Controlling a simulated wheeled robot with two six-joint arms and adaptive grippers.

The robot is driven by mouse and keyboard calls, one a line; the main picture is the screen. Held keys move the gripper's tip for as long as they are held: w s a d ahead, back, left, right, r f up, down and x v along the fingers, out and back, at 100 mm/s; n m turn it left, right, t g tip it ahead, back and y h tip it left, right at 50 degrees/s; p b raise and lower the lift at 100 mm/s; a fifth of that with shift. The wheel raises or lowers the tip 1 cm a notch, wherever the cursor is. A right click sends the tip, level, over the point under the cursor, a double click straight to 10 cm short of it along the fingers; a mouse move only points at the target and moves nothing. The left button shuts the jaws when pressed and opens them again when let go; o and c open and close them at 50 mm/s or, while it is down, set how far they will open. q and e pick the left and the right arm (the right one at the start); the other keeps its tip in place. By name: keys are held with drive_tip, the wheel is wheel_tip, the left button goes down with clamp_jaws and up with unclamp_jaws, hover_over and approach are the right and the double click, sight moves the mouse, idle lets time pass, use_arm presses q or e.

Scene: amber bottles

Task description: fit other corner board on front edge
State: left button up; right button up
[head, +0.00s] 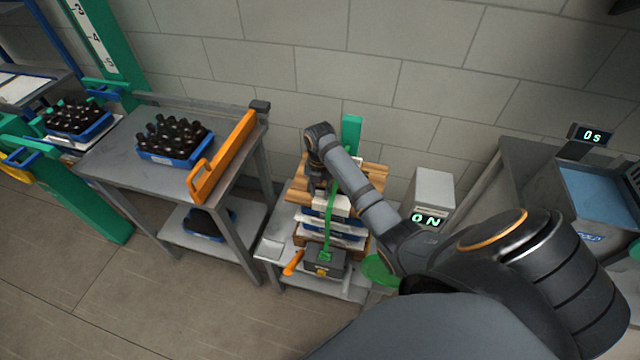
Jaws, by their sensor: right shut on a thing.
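My right gripper (318,186) points down over the top front of a stack on a low grey table. It is shut on what looks like a pale corner board (338,203) at the stack's top front edge. My gripper and forearm hide part of it, and I cannot tell whether the board touches the edge. The stack has blue, white and brown layers (330,229). A green strap (329,236) runs down its front to a dark tensioner box (324,262) with an orange handle (292,263). I cannot make out the first corner board. My left gripper is not in view.
Left stands a grey table (115,158) with a blue crate of amber bottles (172,141) and an orange rail (222,156). A white box reading "ON" (432,190) stands right of the stack. A green upright (351,132) is behind it.

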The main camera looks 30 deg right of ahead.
drive_tip(key=shift+f+b, duration=0.35)
drive_tip(key=shift+f, duration=0.45)
drive_tip(key=o, duration=1.1)
drive_tip(key=shift+r, duration=0.1)
wheel_tip(320, 180, up, 7)
drive_tip(key=p, duration=0.8)
idle(0.4)
